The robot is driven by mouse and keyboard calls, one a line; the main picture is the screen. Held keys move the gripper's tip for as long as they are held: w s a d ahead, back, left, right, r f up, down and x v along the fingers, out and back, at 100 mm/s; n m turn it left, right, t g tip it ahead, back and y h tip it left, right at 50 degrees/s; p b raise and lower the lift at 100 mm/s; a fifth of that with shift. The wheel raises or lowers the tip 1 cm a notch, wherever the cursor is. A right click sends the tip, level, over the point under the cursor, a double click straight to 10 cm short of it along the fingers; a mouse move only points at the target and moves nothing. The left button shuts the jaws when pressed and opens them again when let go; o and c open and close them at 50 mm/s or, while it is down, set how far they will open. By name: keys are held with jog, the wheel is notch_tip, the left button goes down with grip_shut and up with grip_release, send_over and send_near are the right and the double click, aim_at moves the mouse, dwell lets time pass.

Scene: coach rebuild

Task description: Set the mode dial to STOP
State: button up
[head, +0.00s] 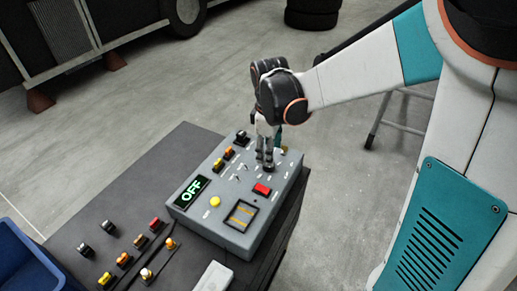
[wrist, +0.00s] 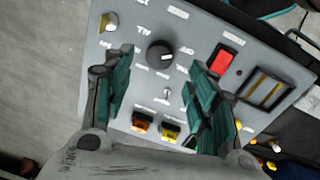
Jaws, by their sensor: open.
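The grey control box (head: 249,228) stands on a dark bench, with a display (head: 190,191) reading OFF. In the wrist view a round black dial (wrist: 161,54) sits on the panel with small white lettering around it; a pale mark shows on its right side. The lettering is too small and turned to read surely. My gripper (head: 265,161) points down over the back part of the panel. In the wrist view my gripper (wrist: 159,62) is open, one finger on each side of the dial, holding nothing. Contact cannot be told. In the head view the fingers largely hide the dial.
Near the dial are a small toggle (wrist: 167,95), a red switch (head: 262,189), a metal knob (wrist: 110,21) and orange and yellow buttons (wrist: 171,130). A yellow button (head: 215,201) is at the front. Loose parts and a blue bin (head: 22,262) lie left.

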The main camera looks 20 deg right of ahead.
notch_tip(320, 180, down, 6)
jog(key=shift+w+d+r+b, duration=0.1)
jog(key=shift+w+b, duration=0.05)
jog(key=shift+b, duration=0.65)
jog(key=c, duration=1)
